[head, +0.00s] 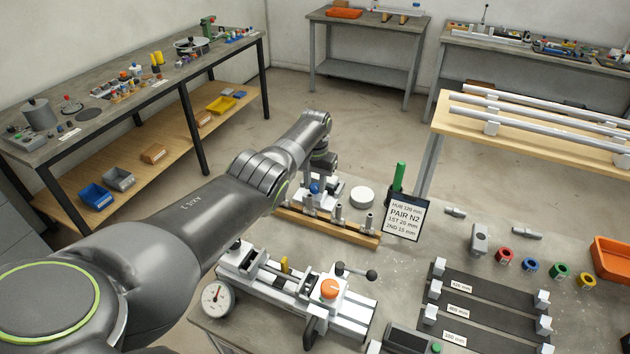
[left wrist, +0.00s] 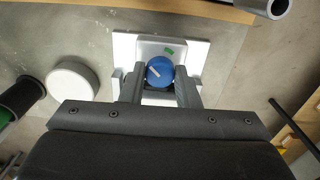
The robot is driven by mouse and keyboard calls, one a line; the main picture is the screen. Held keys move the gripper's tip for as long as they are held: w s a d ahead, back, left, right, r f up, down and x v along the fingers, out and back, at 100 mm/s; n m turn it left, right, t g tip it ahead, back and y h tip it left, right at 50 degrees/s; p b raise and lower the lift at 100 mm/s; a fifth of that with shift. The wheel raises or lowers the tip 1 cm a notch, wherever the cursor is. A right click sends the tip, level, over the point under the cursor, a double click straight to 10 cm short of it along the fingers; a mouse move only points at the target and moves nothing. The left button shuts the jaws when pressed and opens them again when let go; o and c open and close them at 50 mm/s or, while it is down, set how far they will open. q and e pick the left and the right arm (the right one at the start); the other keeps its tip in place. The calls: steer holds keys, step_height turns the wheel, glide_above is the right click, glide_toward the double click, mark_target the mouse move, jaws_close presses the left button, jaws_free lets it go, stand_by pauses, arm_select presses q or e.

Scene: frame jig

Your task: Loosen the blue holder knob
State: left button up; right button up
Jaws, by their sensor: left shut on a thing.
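The blue holder knob (left wrist: 160,72) is round with a pale line across its top. It sits on a light grey holder block (left wrist: 195,50) with a small green mark on it. My left gripper (left wrist: 160,84) is shut on the knob, one finger at each side. In the head view the blue knob (head: 314,188) shows below my left wrist, and my left gripper (head: 318,178) comes down over it, partly hidden by my arm. My right gripper is in neither view.
A wooden rack with metal posts (head: 330,222) stands just in front of the holder. A clamping jig with an orange knob (head: 330,289) lies nearer.

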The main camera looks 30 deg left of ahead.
mark_target(315, 186)
arm_select(q)
steer(key=n, duration=0.3)
steer(key=shift+r+n, duration=0.1)
steer(key=shift+n, duration=0.2)
steer(key=shift+w+n+p, duration=0.1)
steer(key=shift+n+p, duration=0.25)
steer(key=shift+n, duration=1.55)
steer(key=o, duration=0.7)
step_height(315, 186, up, 6)
steer(key=p, duration=0.3)
steer(key=shift+r, duration=0.2)
step_height(315, 186, up, 11)
steer(key=b, duration=0.1)
steer(key=shift+b, duration=0.35)
